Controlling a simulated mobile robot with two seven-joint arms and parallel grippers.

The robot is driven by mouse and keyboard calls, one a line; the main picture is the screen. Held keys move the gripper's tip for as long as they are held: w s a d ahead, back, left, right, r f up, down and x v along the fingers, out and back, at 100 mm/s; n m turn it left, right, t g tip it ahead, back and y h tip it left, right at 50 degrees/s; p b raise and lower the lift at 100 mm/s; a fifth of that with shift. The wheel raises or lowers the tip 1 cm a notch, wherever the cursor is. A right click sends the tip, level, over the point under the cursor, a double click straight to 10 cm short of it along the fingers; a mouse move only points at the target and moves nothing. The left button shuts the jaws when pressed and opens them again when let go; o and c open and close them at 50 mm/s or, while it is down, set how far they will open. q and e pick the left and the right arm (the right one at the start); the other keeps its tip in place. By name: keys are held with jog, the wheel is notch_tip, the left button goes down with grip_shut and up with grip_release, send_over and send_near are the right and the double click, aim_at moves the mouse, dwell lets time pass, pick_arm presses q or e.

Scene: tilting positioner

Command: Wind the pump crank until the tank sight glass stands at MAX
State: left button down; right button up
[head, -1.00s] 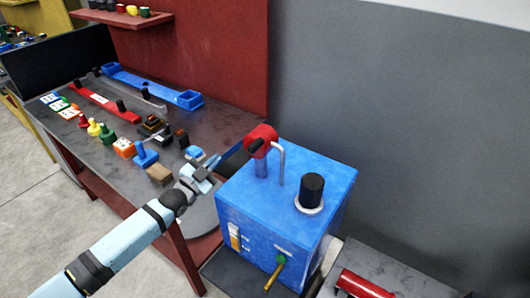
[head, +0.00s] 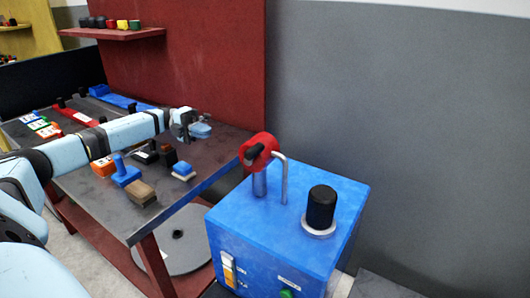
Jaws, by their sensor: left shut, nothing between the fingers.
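The pump is a blue box-shaped tank (head: 265,225) at the lower right. On its top stands the red crank (head: 259,150) with a dark knob, on a grey post beside a bent metal pipe (head: 284,180). A black cylinder (head: 321,207) in a white collar also stands on top. The sight glass (head: 228,270) is on the front face, with orange-yellow showing in it; its marks are too small to read. My left gripper (head: 202,131) is shut and empty, above the workbench, left of the crank and apart from it. My right gripper is not in view.
The dark workbench (head: 90,200) holds a blue stamp-like block (head: 125,173), a brown block (head: 141,194), a small blue-and-white block (head: 183,171) and other small pieces. A red shelf (head: 115,33) hangs behind. A grey disc (head: 185,250) lies below the bench's edge.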

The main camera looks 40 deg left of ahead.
pick_arm(q)
jog(key=p, duration=0.2)
send_near(249, 158)
jog(key=w+d, duration=0.4)
jog(key=d, duration=0.1)
jog(key=shift+s+d, duration=0.15)
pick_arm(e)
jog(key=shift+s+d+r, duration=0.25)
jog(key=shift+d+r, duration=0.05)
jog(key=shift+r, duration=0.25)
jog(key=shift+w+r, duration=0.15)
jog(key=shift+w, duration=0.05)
